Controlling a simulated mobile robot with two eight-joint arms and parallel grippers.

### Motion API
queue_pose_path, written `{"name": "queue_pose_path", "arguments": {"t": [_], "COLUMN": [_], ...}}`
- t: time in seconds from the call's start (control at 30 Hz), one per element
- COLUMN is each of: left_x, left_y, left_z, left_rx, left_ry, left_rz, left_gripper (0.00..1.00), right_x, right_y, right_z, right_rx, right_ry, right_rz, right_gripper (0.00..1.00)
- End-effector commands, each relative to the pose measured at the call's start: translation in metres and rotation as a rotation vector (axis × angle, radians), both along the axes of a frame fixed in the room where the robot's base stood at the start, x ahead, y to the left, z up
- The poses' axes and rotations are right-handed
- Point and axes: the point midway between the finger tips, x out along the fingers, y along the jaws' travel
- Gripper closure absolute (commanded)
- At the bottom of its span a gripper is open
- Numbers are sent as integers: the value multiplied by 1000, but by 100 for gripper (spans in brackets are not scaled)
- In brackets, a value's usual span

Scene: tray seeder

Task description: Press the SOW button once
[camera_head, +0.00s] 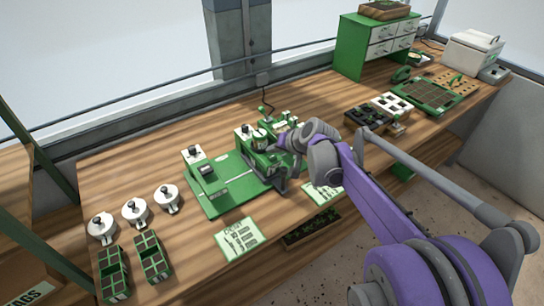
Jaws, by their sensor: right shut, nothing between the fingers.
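The tray seeder stands mid-bench, with a green base plate (209,201) and upright green and white units on top. A small green post with a white top and dark knob (194,155) stands at its left end. My right gripper (284,176) is over the right end of the seeder, small and dark against it. It looks shut and empty. My arm covers part of that end. I cannot pick out the SOW button or its label, nor tell if the fingers touch anything. My left gripper is not in view.
White knobbed pots (135,213) and green cell trays (114,275) stand at the left. A printed card (238,238) lies in front of the seeder. Black and white cell trays (391,105), a green-rimmed tray (430,97) and a green drawer cabinet (352,48) stand farther right.

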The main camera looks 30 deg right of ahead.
Motion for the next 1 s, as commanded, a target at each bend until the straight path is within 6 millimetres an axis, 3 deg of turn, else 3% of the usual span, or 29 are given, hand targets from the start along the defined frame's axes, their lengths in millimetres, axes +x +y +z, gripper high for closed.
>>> {"name": "queue_pose_path", "arguments": {"t": [1.0], "left_x": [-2], "left_y": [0], "left_z": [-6], "left_rx": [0], "left_ry": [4], "left_rz": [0], "left_gripper": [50], "right_x": [0], "right_y": [0], "right_z": [-10], "right_rx": [0], "right_ry": [0], "right_rz": [0], "right_gripper": [100]}}
